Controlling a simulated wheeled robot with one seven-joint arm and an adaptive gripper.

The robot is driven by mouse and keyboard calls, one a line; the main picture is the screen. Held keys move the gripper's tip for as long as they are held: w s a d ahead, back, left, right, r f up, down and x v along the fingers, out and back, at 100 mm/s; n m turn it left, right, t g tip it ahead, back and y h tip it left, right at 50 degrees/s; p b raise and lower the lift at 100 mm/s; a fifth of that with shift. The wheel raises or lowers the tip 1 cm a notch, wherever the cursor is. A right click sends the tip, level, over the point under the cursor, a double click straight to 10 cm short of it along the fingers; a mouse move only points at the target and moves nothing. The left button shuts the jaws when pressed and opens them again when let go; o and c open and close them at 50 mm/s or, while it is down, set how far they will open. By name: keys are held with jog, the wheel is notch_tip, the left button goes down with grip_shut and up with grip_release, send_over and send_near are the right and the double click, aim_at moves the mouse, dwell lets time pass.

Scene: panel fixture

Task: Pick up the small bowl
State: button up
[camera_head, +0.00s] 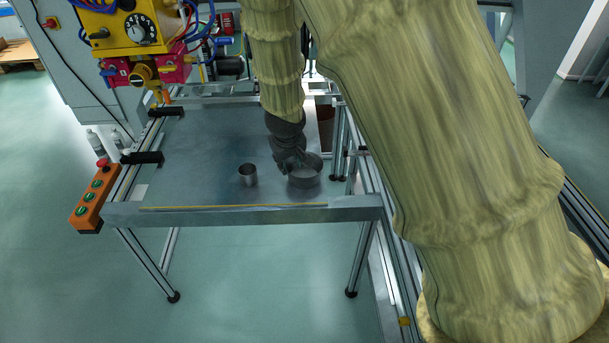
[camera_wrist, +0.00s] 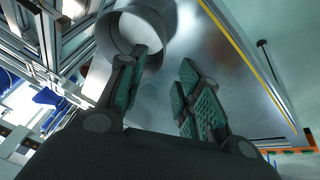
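A round grey metal bowl (camera_head: 305,181) stands upright on the metal table near its front right part. In the wrist view the bowl (camera_wrist: 158,22) is at the top left, with a pale inside. My gripper (camera_head: 290,163) reaches down at the bowl's left rim. In the wrist view my gripper (camera_wrist: 164,60) is open, its green-padded fingers apart. The left finger overlaps the bowl's opening and the right finger is outside, over the table. The near side of the wall lies between them. I cannot tell whether either finger touches it.
A raised front edge (camera_head: 240,215) borders the table. An orange button box (camera_head: 93,197) is at the left corner, and a yellow machine (camera_head: 125,28) stands behind. The table's left part is clear.

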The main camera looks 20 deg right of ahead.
aim_at(290, 176)
jog(key=shift+b+x, duration=1.05)
jog(key=shift+x, duration=4.3)
jog(key=shift+w+a+r, duration=0.1)
jog(key=shift+w, duration=0.05)
grip_shut()
